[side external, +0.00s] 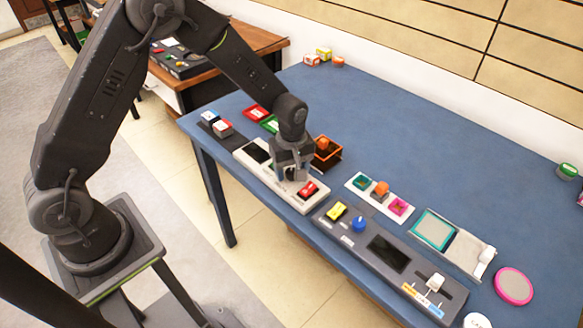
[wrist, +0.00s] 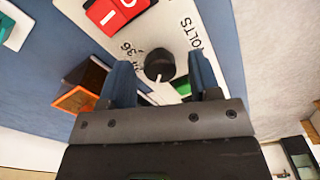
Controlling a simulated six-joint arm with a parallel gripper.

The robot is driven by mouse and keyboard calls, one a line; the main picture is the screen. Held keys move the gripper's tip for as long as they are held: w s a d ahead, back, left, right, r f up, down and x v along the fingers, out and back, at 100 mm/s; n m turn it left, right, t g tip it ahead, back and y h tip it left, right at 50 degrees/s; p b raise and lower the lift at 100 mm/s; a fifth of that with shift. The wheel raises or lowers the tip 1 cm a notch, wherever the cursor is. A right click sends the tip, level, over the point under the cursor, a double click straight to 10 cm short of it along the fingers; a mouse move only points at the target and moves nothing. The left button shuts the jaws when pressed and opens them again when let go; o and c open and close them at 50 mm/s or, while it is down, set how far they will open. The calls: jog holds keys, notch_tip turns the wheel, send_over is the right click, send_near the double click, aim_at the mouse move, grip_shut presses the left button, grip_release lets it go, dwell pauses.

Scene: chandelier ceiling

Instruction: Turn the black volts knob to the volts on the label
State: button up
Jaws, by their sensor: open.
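The black volts knob (wrist: 159,66) is a small round knob on a white panel (wrist: 172,20), with "VOLTS" printed to its right and "36" to its left in the wrist view. A thin white mark, possibly the pointer, shows just below it. My gripper (wrist: 161,62) is open, with one finger on each side of the knob and a visible gap to both. In the side view my gripper (side external: 290,174) is low over the white panel (side external: 250,165) and hides the knob. The volts label's full reading is partly hidden by my gripper.
A red rocker switch (side external: 308,188) sits on the panel beside my gripper, with a dark screen (side external: 257,152) at its other end. An orange open box (side external: 327,153) stands close behind. A grey panel (side external: 388,253) with several controls lies to the right.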

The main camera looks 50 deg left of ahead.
jog(key=shift+c, duration=0.3)
jog(key=c, duration=0.9)
jog(key=shift+o, duration=0.2)
jog(key=shift+m, duration=0.4)
jog(key=m, duration=0.3)
jog(key=shift+m, duration=0.3)
jog(key=m, duration=0.4)
jog(key=shift+m, duration=0.3)
jog(key=m, duration=0.4)
jog(key=shift+m, duration=2.5)
